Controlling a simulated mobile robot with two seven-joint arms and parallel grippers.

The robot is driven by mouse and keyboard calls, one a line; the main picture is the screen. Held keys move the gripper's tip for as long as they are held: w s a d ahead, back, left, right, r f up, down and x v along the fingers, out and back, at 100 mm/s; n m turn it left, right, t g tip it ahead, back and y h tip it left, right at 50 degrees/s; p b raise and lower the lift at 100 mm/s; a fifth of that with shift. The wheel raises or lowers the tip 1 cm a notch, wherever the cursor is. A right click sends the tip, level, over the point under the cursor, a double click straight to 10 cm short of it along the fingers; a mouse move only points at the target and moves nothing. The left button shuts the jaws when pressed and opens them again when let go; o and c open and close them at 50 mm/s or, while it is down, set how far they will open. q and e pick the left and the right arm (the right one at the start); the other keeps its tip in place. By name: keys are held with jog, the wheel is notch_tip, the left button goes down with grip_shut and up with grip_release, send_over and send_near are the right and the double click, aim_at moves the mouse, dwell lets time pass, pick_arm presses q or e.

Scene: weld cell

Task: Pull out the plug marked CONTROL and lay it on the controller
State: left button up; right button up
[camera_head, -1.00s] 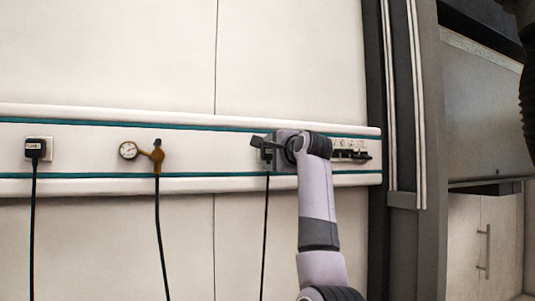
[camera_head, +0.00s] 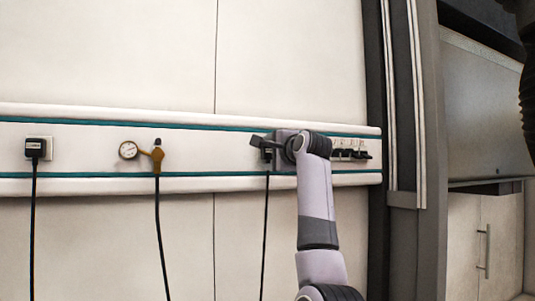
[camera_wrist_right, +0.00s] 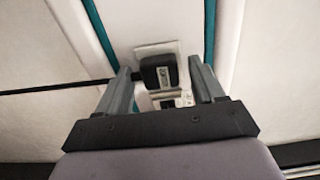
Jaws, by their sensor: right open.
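A black plug (camera_wrist_right: 158,74) with a small pale label sits in a wall socket; I cannot read the label. My right gripper (camera_wrist_right: 160,65) is open, with one finger on each side of this plug. In the head view the right gripper (camera_head: 268,148) is at the wall rail and mostly covers the plug; a black cable hangs below. Another black plug (camera_head: 36,148) with a white label is in a socket at the far left. My left gripper is not in view. I cannot make out a controller.
The white wall rail (camera_head: 90,165) has teal stripes. A brass fitting with a gauge (camera_head: 128,150) and hanging hose is left of the gripper. Several dark fittings (camera_head: 350,154) are close on its right. A grey cabinet (camera_head: 480,110) stands farther right.

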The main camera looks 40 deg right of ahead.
grip_shut()
jog(key=shift+s+f+b, duration=0.1)
jog(key=shift+s+b, duration=0.05)
jog(key=shift+b, duration=0.15)
jog(key=shift+b+v, duration=1.9)
jog(key=shift+v, duration=0.95)
